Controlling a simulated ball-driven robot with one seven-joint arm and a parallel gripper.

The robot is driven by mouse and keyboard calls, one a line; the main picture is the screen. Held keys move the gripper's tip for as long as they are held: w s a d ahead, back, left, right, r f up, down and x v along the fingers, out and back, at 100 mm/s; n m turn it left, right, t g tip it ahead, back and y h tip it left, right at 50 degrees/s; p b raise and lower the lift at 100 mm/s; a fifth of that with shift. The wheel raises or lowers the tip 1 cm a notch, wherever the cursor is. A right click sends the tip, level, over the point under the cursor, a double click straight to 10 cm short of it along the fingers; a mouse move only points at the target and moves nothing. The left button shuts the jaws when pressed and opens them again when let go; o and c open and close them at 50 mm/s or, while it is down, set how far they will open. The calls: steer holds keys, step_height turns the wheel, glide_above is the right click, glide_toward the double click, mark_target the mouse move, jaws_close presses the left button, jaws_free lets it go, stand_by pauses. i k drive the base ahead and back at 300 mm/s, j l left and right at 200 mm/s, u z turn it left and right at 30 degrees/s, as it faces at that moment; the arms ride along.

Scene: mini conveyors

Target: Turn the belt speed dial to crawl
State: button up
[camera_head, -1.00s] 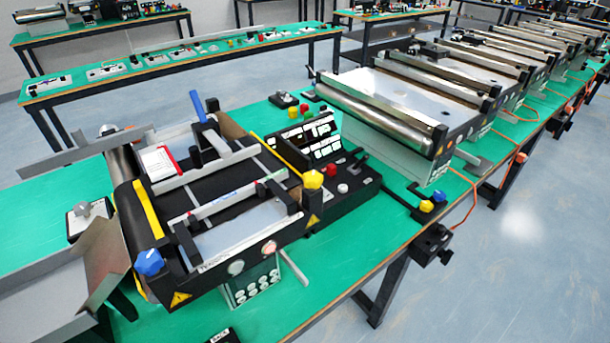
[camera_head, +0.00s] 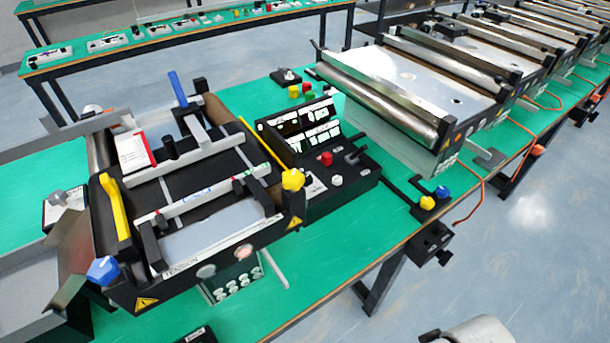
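The mini conveyor (camera_head: 215,165) with a black belt stands on the green bench at left centre. Its black control box (camera_head: 345,197) sits at its right side, with a red button (camera_head: 326,159), a small white knob (camera_head: 337,181), a black lever (camera_head: 352,155) and a display panel (camera_head: 306,125). A grey knob (camera_head: 57,198) sits on a small plate at the far left. The labels are too small to read, so I cannot tell which control is the belt speed dial or where it points.
A yellow knob (camera_head: 293,179) and a blue knob (camera_head: 103,269) sit on the conveyor's front corners. More conveyors (camera_head: 400,95) line the bench to the right. A small black block (camera_head: 432,242) juts from the bench's front edge. The floor (camera_head: 530,215) at right is clear.

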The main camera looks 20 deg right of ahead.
mark_target(309, 180)
steer(key=l+u, duration=0.15)
steer(key=l, duration=0.3)
steer(key=k+l+u, duration=0.2)
steer(key=l, duration=0.25)
steer(key=l+u, duration=0.15)
steer(key=l, duration=0.3)
steer(key=k, duration=0.05)
